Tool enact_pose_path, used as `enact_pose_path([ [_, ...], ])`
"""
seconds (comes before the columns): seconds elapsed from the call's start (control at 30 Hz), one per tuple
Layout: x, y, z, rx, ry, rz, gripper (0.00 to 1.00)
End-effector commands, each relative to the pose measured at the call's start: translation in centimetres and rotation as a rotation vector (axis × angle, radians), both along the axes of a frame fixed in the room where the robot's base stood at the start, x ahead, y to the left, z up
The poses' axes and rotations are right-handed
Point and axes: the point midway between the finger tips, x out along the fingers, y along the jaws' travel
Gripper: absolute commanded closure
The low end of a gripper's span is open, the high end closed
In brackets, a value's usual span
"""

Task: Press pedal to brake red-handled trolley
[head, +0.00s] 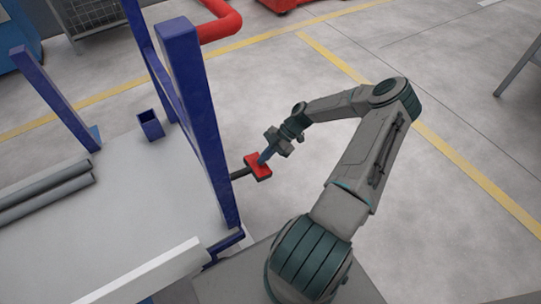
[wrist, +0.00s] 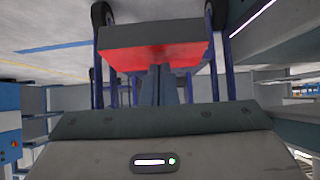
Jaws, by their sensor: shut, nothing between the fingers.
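The trolley has a pale grey deck (head: 130,215), blue posts (head: 195,110) and a red handle (head: 224,22) at the top. Its red pedal (head: 257,170) sticks out on a dark arm to the right of the near blue post. My gripper (head: 264,158) is shut and empty, with its fingertips at the pedal's top side. In the wrist view the pedal (wrist: 185,54) fills the upper middle, with the shut fingertips (wrist: 160,70) over its red face. They look to be touching or very close. I cannot tell whether the pedal is pushed down.
Grey pipes (head: 45,190) lie on the deck at the left. A small blue square socket (head: 150,124) stands on the deck. The floor (head: 470,130) right of the trolley is open, marked with yellow lines. A grey frame (head: 520,65) stands at the far right.

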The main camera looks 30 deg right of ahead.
Motion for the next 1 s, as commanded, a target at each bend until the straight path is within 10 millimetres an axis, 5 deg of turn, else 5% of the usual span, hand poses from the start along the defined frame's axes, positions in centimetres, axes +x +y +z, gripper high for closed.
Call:
enact_pose_path([
  [0.77,0.0,0.3,-1.9,-0.008,0.002,0.007,1.00],
  [1.0,0.1,0.0,0.9,-0.007,-0.002,0.011,1.00],
])
